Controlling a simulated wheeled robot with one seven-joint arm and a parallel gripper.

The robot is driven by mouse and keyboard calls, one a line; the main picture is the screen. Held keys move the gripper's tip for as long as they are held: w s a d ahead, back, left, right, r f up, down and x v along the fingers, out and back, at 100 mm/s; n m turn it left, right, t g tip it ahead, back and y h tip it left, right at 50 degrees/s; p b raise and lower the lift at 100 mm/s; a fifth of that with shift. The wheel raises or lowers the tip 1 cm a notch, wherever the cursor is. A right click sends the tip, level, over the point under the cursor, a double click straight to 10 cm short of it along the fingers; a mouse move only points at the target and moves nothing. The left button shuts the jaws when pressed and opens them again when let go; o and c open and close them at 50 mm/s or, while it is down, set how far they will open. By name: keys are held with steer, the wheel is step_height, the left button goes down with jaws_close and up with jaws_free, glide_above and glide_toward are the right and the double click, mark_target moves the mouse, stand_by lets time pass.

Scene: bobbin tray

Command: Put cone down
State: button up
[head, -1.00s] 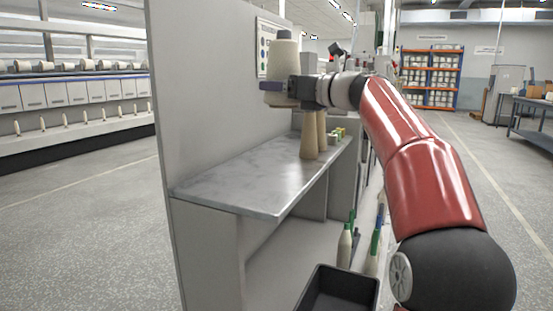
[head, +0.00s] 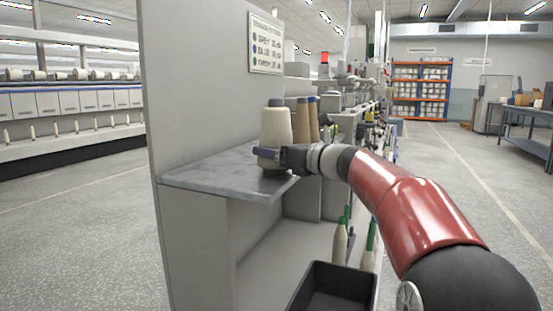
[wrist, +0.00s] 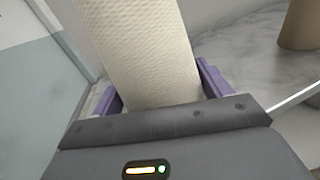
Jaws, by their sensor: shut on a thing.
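A cream yarn cone (head: 276,132) stands upright at the grey shelf (head: 215,172), near its front edge. My gripper (head: 268,154) is shut around the lower part of the cone. In the wrist view the cone (wrist: 148,50) fills the space between the purple fingers of my gripper (wrist: 160,92). The cone's bottom shows just below the fingers in the head view, at or very close to the shelf top; I cannot tell whether it touches.
Tan cones (head: 302,120) stand just behind the held cone, and one tan cone (wrist: 300,25) shows at upper right in the wrist view. A grey panel (head: 200,90) rises behind the shelf. A black bin (head: 335,285) and green-tipped bobbins (head: 341,240) are below.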

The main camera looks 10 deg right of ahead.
steer(key=shift+f, duration=0.2)
steer(key=o, duration=1.1)
steer(key=shift+f, duration=0.1)
steer(key=shift+o, duration=0.2)
steer(key=v, duration=1.2)
steer(key=shift+d, duration=0.1)
